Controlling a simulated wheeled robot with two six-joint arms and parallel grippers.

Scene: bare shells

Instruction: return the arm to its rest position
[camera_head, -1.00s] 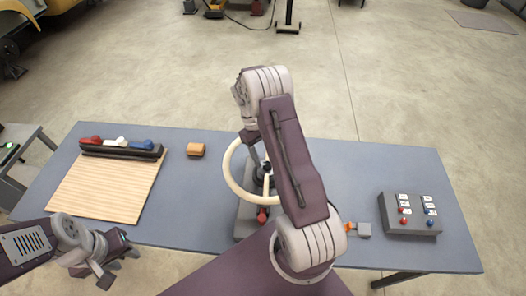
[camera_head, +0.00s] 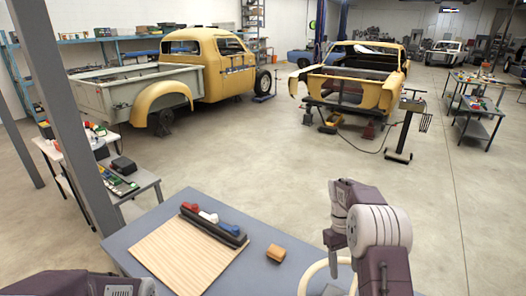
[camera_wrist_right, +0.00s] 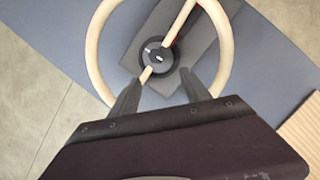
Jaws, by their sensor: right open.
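My right arm (camera_head: 372,240) reaches down over the right part of the blue-grey table. Its gripper shows at the bottom of the wrist view (camera_wrist_right: 160,82), with two dark fingers apart and nothing held between them. The fingers are over the cream ring wheel (camera_wrist_right: 94,50), near its dark round hub (camera_wrist_right: 157,58); whether they touch it I cannot tell. Part of the wheel also shows in the head view (camera_head: 309,277), partly hidden by my arm. Only a piece of my left arm (camera_head: 75,285) shows at the lower left; its gripper is out of frame.
On the table (camera_head: 160,213) lie a wooden board (camera_head: 180,255), a dark rack (camera_head: 213,228) with red, white and blue items, and an orange-brown block (camera_head: 276,252). A grey post (camera_head: 62,110) and side tables stand at left. Yellow vehicles stand farther back.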

